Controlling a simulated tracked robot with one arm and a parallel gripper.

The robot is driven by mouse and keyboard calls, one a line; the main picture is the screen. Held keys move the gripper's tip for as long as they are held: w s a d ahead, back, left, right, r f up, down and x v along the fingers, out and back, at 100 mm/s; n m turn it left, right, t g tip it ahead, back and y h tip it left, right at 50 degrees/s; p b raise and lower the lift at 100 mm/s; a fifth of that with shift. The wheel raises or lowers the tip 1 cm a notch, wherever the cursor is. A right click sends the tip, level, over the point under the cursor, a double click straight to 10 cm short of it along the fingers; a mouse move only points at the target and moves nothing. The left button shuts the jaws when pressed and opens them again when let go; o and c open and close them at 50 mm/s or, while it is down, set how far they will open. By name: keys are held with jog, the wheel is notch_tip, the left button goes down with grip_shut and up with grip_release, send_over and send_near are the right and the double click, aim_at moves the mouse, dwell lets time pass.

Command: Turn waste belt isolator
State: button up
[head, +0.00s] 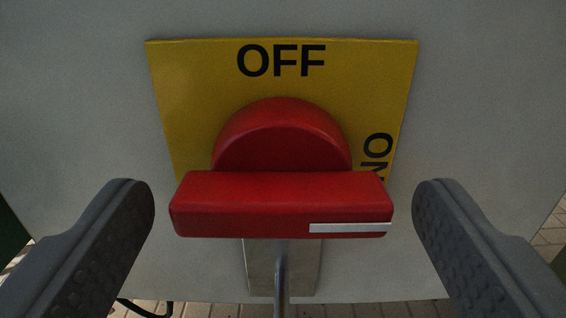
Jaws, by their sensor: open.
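The isolator switch is a red rotary knob (281,140) with a wide red bar handle (260,204) across its front. The handle lies level, and a white marker line (350,228) shows on its right half, on the side of the ON lettering. Behind it is a yellow plate (190,80) with OFF at the top and ON turned sideways at the right. My gripper (283,208) is open, with one dark finger on each side of the handle. Visible gaps separate both fingers from the handle ends. The plate's lower part is hidden behind the handle.
The plate is on a grey panel (80,110). Below the handle a grey metal post (256,270) and a thin rod run downwards. Paved floor (205,309) shows at the bottom, with a dark cable (145,309) at lower left.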

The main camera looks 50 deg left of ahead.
jog(key=shift+w+a, duration=0.25)
jog(key=shift+a, duration=0.05)
jog(key=shift+r, duration=0.1)
jog(key=c, duration=1)
